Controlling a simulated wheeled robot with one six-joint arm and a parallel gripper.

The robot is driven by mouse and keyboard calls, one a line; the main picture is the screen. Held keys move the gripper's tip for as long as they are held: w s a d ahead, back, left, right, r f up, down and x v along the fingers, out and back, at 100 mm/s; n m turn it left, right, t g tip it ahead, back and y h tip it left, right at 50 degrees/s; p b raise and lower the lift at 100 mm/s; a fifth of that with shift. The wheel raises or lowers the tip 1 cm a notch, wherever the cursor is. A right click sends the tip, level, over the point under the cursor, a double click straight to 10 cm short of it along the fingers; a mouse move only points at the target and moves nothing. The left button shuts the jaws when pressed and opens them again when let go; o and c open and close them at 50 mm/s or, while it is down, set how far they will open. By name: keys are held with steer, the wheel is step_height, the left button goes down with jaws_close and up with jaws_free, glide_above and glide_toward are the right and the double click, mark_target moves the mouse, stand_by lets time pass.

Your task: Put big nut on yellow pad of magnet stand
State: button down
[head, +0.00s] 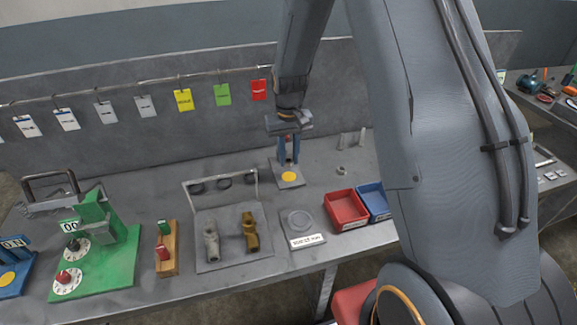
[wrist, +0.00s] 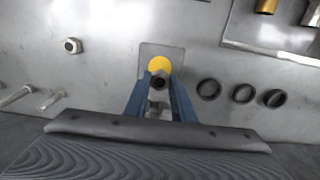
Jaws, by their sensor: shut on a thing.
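My gripper (head: 289,160), with blue fingers, points down at the back of the bench. It also shows in the wrist view (wrist: 160,83), shut on a dark hex nut, the big nut (wrist: 159,79), with its hole facing the camera. The magnet stand (head: 299,182) has a grey base plate (wrist: 176,52) and a round yellow pad (head: 289,177). In the wrist view the nut overlaps the near edge of the yellow pad (wrist: 159,63). I cannot tell whether the nut touches the pad. The fingers hide part of the stand.
A red bin (head: 345,210) and a blue bin (head: 374,203) stand front right. A tray (head: 232,251) with fittings and a wire frame with dark rings stand left.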

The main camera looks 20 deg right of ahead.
mark_target(289, 177)
steer(key=shift+f+p, duration=0.7)
steer(key=shift+f, duration=1.8)
steer(key=shift+f, duration=0.2)
steer(key=c, duration=1.5)
jaws_free()
steer(key=shift+r, duration=0.1)
